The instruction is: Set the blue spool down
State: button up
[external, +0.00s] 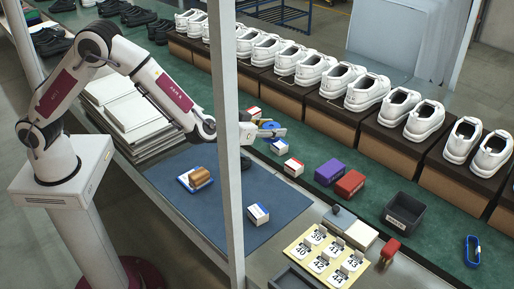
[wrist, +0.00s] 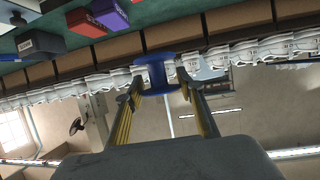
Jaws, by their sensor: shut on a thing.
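My gripper (external: 270,132) is shut on the blue spool (wrist: 157,73). In the wrist view, the spool sits between the two fingertips (wrist: 162,92) with its flanges above and below them. In the external view, the blue spool (external: 273,125) shows small at the fingertips, above the green belt's near side. My gripper points to the right, away from my base. A post hides part of my wrist in the external view.
Small boxes, a purple box (external: 329,172), a red box (external: 350,184) and a grey bin (external: 404,213) stand on the green belt (external: 430,240). White shoes line its far side.

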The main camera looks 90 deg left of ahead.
jog(key=shift+w+d+r+m+t+h, duration=0.15)
jog(key=shift+d+r+m+t+h, duration=0.2)
jog(key=shift+d+m, duration=0.15)
jog(key=shift+w+d+r+m+t+h, duration=0.1)
jog(key=shift+d+r+m+t+h, duration=0.15)
jog(key=shift+d+m+h, duration=0.25)
jog(key=s+d+f+m+h, duration=0.3)
jog(key=s+d+m+h, duration=0.4)
jog(key=d, duration=0.4)
jog(key=s+d+f+m+h, duration=0.4)
jog(key=s+d+m+h, duration=0.25)
jog(key=s+d, duration=0.45)
jog(key=shift+n+h, duration=0.4)
jog(key=shift+n, duration=0.05)
jog(key=shift+w+d+f, duration=0.1)
jog(key=shift+w+f, duration=0.15)
jog(key=shift+f, duration=1.4)
jog(key=shift+w+d+f, duration=0.15)
jog(key=shift+w+f, duration=0.1)
jog(key=shift+f, duration=1.35)
jog(key=shift+w+d+f, duration=0.1)
jog(key=shift+w+f, duration=0.15)
jog(key=shift+f, duration=1.4)
jog(key=shift+w+d, duration=0.1)
